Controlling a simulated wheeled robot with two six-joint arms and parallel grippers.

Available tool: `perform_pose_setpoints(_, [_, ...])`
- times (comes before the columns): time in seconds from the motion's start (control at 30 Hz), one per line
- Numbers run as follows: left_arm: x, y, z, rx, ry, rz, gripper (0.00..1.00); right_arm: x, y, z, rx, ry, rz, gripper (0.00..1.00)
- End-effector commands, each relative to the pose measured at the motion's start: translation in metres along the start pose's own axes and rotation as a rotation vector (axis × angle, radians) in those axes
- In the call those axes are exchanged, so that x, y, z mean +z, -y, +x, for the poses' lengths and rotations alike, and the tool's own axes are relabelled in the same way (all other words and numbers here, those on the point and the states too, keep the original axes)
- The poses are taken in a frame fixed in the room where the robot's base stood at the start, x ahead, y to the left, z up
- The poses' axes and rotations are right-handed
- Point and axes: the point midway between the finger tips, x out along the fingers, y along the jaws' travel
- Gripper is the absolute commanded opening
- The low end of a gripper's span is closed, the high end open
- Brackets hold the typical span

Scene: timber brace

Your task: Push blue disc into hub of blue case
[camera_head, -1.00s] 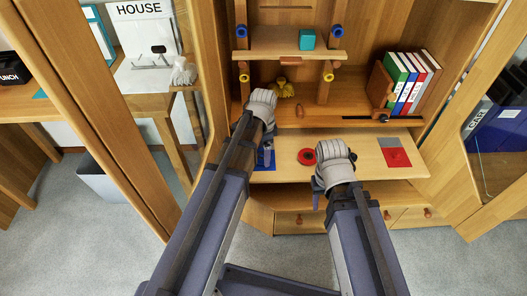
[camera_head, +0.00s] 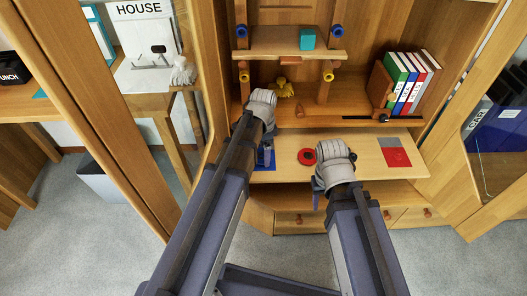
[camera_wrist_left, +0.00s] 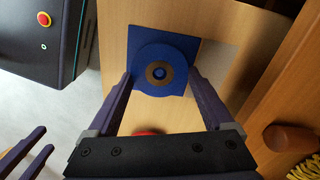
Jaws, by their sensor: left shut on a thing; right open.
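The blue disc (camera_wrist_left: 143,56), with a brown ring at its centre, is over the blue case (camera_wrist_left: 112,62) in the left wrist view. The case is a flat blue square on the wooden desk board; it shows partly in the head view (camera_head: 262,164), behind my left gripper. My left gripper (camera_wrist_left: 160,84) is shut on the disc, one finger at each side of it. My right gripper (camera_head: 317,192) is open near the board's front edge.
A red disc (camera_head: 305,156) lies on the board between my grippers. A red case (camera_head: 398,158) with a grey part lies at right. Books (camera_head: 409,82) and a shelf (camera_head: 283,42) with a teal cube stand behind. A pale panel (camera_wrist_left: 222,62) adjoins the blue case.

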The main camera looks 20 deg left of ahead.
Motion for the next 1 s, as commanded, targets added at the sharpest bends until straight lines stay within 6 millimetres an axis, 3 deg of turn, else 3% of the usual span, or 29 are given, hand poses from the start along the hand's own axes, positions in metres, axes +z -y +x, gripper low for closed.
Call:
perform_pose_setpoints(0.37, [0.0, 0.0, 0.004, 0.0, 0.0, 0.0, 0.33, 0.0, 0.0, 0.004, 0.0, 0.0, 0.0, 0.5])
perform_pose_setpoints(0.4, [0.0, 0.0, 0.004, 0.0, 0.0, 0.0, 0.87, 0.0, 0.0, 0.004, 0.0, 0.0, 0.0, 0.5])
perform_pose_setpoints(0.5, [0.0, 0.0, 0.004, 0.0, 0.0, 0.0, 0.98, 0.0, 0.0, 0.004, 0.0, 0.0, 0.0, 0.5])
perform_pose_setpoints(0.8, [0.0, 0.0, 0.004, 0.0, 0.0, 0.0, 1.0, 0.0, 0.0, 0.004, 0.003, 0.0, -0.001, 0.5])
perform_pose_setpoints(1.0, [0.0, 0.0, -0.007, 0.0, 0.0, 0.0, 1.0, 0.0, -0.001, -0.007, 0.002, 0.0, -0.001, 0.5])
